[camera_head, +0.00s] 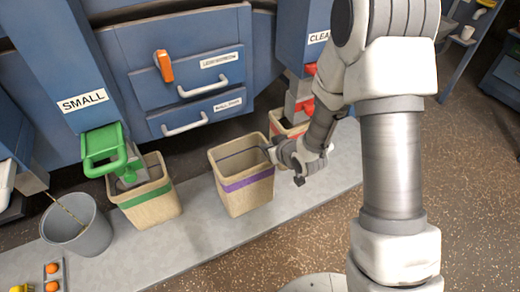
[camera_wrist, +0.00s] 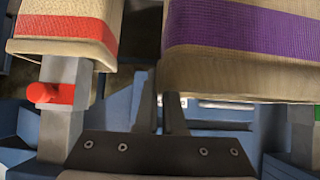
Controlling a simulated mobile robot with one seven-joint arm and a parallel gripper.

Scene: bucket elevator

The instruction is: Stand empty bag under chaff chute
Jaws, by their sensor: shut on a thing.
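A tan woven bag with a purple band (camera_head: 246,181) is upright with an open top over the grey ledge, between the SMALL and CLEAN chutes. It looks empty; I cannot tell if its base touches the ledge. My gripper (camera_head: 272,153) is shut on its right rim. In the wrist view the purple-banded bag (camera_wrist: 240,75) fills the upper right, above my gripper fingers (camera_wrist: 160,108). No readable chaff label shows.
A green-banded bag (camera_head: 152,208) stands under the green SMALL spout (camera_head: 104,150). A red-banded bag (camera_head: 276,124) is under the red CLEAN spout (camera_head: 304,88), partly hidden by my arm. A panel with orange buttons (camera_head: 52,276) is at lower left. Bare ledge (camera_head: 205,240) lies in front.

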